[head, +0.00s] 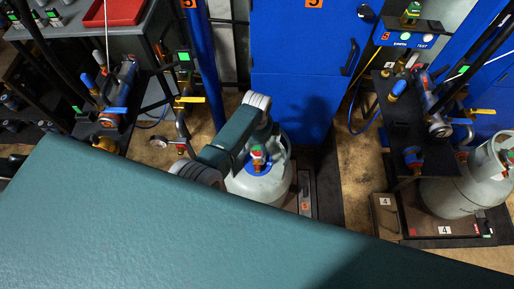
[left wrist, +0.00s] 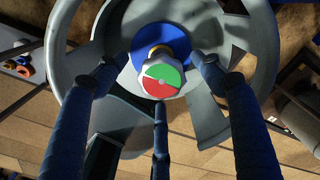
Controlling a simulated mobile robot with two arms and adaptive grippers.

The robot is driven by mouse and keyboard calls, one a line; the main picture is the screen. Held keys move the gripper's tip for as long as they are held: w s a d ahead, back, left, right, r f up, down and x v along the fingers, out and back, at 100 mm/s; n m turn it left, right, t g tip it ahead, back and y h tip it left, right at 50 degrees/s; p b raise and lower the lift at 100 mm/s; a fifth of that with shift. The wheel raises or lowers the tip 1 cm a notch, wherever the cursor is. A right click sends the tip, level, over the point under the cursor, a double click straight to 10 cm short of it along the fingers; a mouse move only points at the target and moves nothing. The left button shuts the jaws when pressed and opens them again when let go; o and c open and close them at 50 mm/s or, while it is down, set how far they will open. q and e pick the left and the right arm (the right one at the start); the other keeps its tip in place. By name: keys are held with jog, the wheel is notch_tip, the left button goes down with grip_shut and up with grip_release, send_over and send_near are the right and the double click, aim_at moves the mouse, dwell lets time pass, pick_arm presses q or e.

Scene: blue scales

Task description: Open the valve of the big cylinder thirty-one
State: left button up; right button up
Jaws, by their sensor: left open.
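A grey cylinder (head: 270,186) stands on a scale marked 5 in the middle of the head view, partly behind my arm. No number thirty-one can be read on it. Its valve knob (head: 257,158), green and red on top, sits above a blue ring inside the collar. In the left wrist view, the knob (left wrist: 162,82) lies between the blue fingers of my left gripper (left wrist: 158,76). The fingers are spread: one left, one right, one below, with the lower fingertip very close to the knob; contact cannot be told. My right gripper is not in view.
The grey collar (left wrist: 262,70) rings the fingers closely. Another grey cylinder (head: 452,192) stands on the scale marked 4 at right. A dark bench with valves (head: 420,125) is beside it. A blue cabinet (head: 300,100) stands behind. A blue post (head: 202,65) is at left.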

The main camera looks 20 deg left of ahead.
pick_arm(q)
jog(key=c, duration=1.1)
